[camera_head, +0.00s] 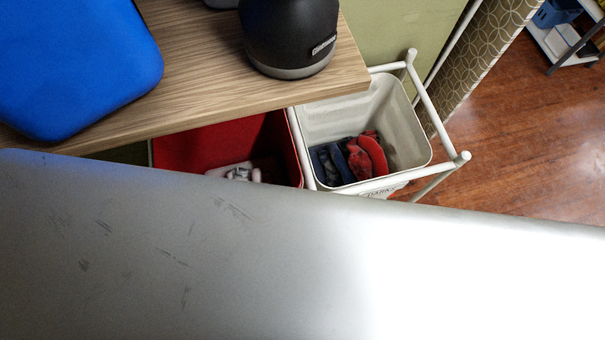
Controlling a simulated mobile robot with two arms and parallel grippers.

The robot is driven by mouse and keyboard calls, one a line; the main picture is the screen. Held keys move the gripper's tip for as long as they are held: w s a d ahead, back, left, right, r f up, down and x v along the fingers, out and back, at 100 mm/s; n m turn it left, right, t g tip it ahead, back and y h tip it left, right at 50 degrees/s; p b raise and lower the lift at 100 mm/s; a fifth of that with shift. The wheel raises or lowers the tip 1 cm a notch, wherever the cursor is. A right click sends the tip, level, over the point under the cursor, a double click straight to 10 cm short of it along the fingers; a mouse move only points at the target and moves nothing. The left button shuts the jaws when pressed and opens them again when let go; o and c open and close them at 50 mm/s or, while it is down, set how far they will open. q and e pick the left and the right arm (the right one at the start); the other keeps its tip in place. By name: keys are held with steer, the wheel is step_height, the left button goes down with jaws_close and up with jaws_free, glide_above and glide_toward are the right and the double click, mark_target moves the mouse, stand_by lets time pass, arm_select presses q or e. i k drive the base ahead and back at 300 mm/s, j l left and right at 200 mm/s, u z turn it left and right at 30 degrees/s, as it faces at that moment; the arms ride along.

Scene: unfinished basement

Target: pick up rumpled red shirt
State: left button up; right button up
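Rumpled red cloth (369,155), which looks like the red shirt, lies at the bottom of a white bin (328,118) in the middle of the view. Dark blue cloth (332,163) lies beside it on the left. The near wall of the bin carries a partly hidden label ending in "DARKS". Neither of my grippers shows in this view. A large grey, scratched surface fills the lower half and hides what is below the bins.
A red bin (191,146) with pale items stands left of the white one, partly under a wooden shelf (184,88). The shelf holds a blue case (75,65) and a black device (288,35). A white frame (428,108) surrounds the bins.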

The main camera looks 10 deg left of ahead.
mark_target(368, 160)
steer(key=k+l, duration=0.25)
steer(key=l, duration=0.15)
steer(key=k+l, duration=0.55)
steer(key=l, duration=0.25)
steer(key=k+l, duration=0.25)
steer(key=l, duration=0.15)
